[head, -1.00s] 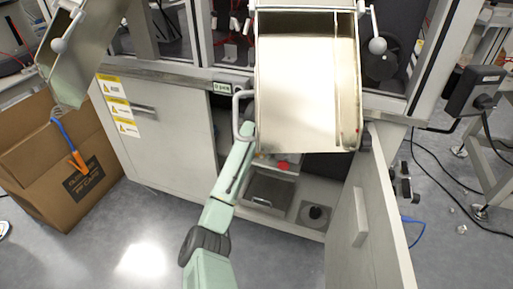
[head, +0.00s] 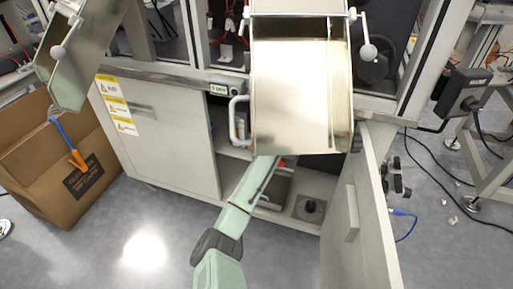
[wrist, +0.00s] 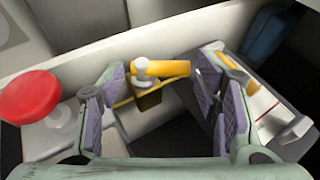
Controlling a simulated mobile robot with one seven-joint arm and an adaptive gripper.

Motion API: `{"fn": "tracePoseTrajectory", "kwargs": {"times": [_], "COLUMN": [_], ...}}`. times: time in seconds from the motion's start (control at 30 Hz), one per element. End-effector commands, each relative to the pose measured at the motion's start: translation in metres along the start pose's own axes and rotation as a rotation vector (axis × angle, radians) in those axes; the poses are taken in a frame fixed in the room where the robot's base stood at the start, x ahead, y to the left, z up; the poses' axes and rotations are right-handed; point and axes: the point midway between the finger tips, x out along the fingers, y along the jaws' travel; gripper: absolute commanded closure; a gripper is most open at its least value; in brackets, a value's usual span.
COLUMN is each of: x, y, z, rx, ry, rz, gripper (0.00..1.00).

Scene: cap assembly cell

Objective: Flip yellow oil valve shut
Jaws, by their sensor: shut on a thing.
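The yellow oil valve (wrist: 168,68) shows in the wrist view as a short yellow lever, lying nearly level across a silvery pivot. A small brass-coloured body is below it. The lever spans most of the space between the pads. In the head view, my arm reaches into the open cabinet under the metal chute, which hides my gripper and the valve.
A large red knob (wrist: 29,97) is left of my fingers. The metal chute (head: 292,95) hangs above my arm. The open cabinet door (head: 360,215) stands to the right. A black round part (head: 310,207) sits on the cabinet floor. A cardboard box (head: 60,165) is at far left.

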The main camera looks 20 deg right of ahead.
Motion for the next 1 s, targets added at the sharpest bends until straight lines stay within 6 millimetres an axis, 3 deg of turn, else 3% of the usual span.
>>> {"fn": "tracePoseTrajectory", "kwargs": {"times": [0.1, 0.13, 0.27, 0.67, 0.77, 1.0], "x": [0.001, 0.001, 0.001, -0.005, -0.018, -0.069], "y": [-0.002, -0.002, -0.002, -0.001, -0.001, 0.0], "z": [0.0, 0.0, 0.0, 0.0, -0.001, -0.001], "rx": [-0.002, -0.002, -0.002, -0.001, -0.001, -0.001], "ry": [0.0, 0.0, 0.0, 0.001, 0.003, 0.005], "rz": [-0.002, -0.002, -0.001, 0.001, 0.001, 0.001], "gripper": [0.7, 0.42, 0.33, 0.32, 0.32, 0.32]}}
